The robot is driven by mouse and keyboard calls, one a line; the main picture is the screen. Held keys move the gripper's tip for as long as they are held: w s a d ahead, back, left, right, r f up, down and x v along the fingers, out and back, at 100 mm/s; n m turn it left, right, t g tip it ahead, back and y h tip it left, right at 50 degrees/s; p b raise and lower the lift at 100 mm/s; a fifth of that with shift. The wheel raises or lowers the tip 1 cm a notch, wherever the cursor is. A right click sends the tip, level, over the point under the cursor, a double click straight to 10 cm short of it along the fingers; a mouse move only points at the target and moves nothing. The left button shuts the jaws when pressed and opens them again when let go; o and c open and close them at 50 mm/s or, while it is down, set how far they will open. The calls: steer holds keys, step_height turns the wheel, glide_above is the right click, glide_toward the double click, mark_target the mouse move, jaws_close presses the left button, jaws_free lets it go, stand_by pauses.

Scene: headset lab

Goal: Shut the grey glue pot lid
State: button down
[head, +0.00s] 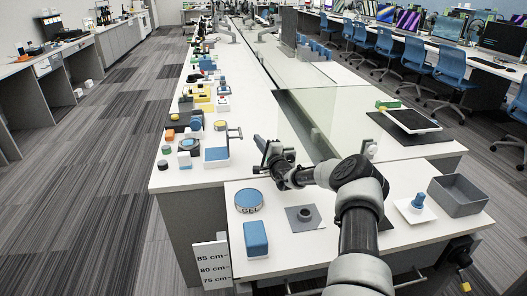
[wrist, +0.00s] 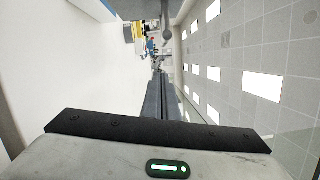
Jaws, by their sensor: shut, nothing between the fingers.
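My gripper (head: 265,152) is shut and empty, above the gap between the near table and the long bench in the head view. I cannot tell for sure which thing is the grey glue pot. A small dark grey round pot-like piece (head: 305,213) stands on a grey square plate (head: 291,222) on the near table, to the right of and below my gripper in the picture. Neither pot is clear in the wrist view.
A blue round tin marked GEL (head: 249,201) and a blue block (head: 256,239) stand on the near table's left. A white dish with a blue knob (head: 416,204) and a grey bin (head: 458,195) are at its right. A clear panel (head: 308,120) rises behind my arm.

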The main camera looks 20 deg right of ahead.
steer(key=a, duration=0.2)
steer(key=w+a+r, duration=0.1)
steer(key=a, duration=0.1)
steer(key=shift+w, duration=0.1)
steer(key=shift+d+r, duration=0.1)
stand_by(0.4)
